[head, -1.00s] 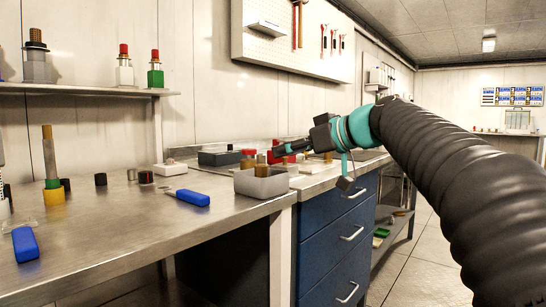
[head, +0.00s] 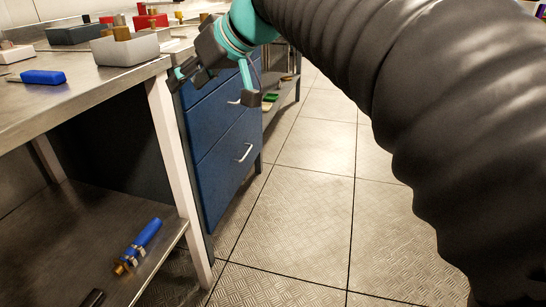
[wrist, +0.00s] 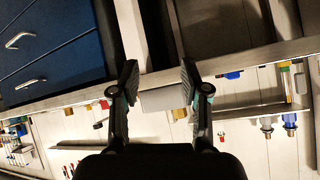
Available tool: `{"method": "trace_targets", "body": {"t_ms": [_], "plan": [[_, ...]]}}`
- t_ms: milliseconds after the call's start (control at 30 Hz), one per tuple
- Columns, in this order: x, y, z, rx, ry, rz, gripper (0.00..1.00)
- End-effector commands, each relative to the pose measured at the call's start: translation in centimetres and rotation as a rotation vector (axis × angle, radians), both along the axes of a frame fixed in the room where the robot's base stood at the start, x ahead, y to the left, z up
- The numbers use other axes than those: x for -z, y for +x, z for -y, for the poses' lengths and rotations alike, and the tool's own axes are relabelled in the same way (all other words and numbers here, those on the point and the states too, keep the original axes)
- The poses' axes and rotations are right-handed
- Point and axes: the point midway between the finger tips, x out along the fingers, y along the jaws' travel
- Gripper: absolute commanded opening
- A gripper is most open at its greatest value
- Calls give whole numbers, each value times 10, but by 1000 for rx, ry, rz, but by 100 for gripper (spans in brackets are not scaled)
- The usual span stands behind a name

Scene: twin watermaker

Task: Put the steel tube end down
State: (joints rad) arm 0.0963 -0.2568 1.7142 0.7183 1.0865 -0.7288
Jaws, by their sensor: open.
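My gripper (head: 186,76) is open in front of the blue drawer cabinet, just right of the bench's front corner. In the wrist view its two fingers (wrist: 158,85) stand well apart with nothing held between them. A light grey open box (head: 125,51) sits at the bench's right end, with brownish cylindrical pieces (head: 121,33) showing above its rim. The same box appears behind the gap between the fingers in the wrist view (wrist: 163,99). I cannot pick out a steel tube end for certain in any view.
A blue-handled tool (head: 141,240) lies on the bench's lower shelf (head: 80,235). A blue object (head: 43,77) lies on the bench top. The white bench leg (head: 180,180) and blue drawers (head: 225,160) stand close to my gripper. The tiled floor (head: 300,220) is clear.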

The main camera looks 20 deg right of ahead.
Motion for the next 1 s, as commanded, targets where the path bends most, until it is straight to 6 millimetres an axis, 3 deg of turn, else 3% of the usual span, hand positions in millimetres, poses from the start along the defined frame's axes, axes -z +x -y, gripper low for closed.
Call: {"method": "trace_targets", "body": {"t_ms": [33, 300, 500, 700, 1000], "plan": [[26, -24, 4, 50, -27, -56, 46], [164, -135, 50, 347, -187, -276, 46], [232, -189, 77, 488, -274, -331, 46], [254, -205, 88, 532, -302, -341, 46], [250, -205, 88, 533, -301, -342, 46]]}}
